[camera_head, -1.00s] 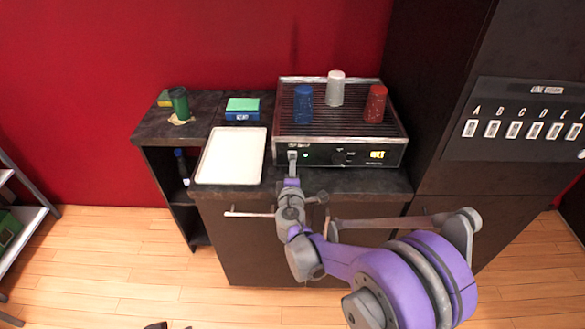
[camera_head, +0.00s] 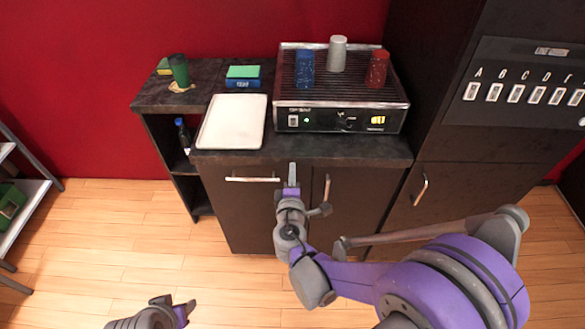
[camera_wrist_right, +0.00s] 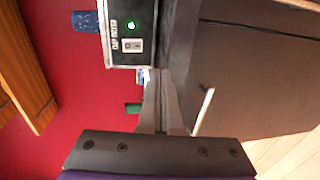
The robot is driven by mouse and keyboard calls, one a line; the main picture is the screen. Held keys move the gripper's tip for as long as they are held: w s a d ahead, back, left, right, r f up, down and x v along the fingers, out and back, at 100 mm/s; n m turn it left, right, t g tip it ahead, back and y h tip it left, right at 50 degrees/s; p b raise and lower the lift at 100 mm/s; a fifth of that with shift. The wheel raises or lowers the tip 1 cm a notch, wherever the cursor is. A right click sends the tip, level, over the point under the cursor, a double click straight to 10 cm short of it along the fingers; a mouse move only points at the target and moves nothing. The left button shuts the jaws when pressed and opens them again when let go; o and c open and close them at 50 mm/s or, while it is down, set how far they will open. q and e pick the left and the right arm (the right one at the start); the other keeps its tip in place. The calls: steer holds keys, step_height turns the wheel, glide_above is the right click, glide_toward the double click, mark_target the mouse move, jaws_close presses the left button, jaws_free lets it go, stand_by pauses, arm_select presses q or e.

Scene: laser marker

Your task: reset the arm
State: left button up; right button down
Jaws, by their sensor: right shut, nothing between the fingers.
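My right gripper (camera_head: 292,168) is shut and empty. In the head view it points up the picture, in front of the cabinet doors and below the front of the black machine (camera_head: 340,120). In the right wrist view its grey fingers (camera_wrist_right: 162,80) are together, below the machine's front panel (camera_wrist_right: 130,35) in the picture. That panel has a lit green light and a switch. My left gripper (camera_head: 178,308) shows at the bottom left of the head view, over the floor; I cannot tell how its fingers stand.
Blue (camera_head: 305,70), grey-white (camera_head: 337,54) and red (camera_head: 378,69) cups stand on the machine's ridged top. A white tray (camera_head: 232,122) lies beside it. A green cup (camera_head: 179,70) stands farther left. Cabinet handles (camera_head: 252,179) stick out near my right gripper.

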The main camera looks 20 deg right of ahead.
stand_by(0.3)
steer(key=s+d+m+g+p, duration=0.2)
steer(key=s+d+m+g, duration=0.6)
steer(key=s, duration=0.4)
steer(key=s+a+m+g+y, duration=0.1)
steer(key=s+a+m+y, duration=0.1)
steer(key=s, duration=0.4)
steer(key=s+a+m+g+y+p, duration=0.1)
steer(key=s+a+m+y, duration=0.1)
steer(key=s+m, duration=0.2)
steer(key=s, duration=0.3)
steer(key=shift+a+f+m, duration=0.35)
steer(key=shift+f+m, duration=0.05)
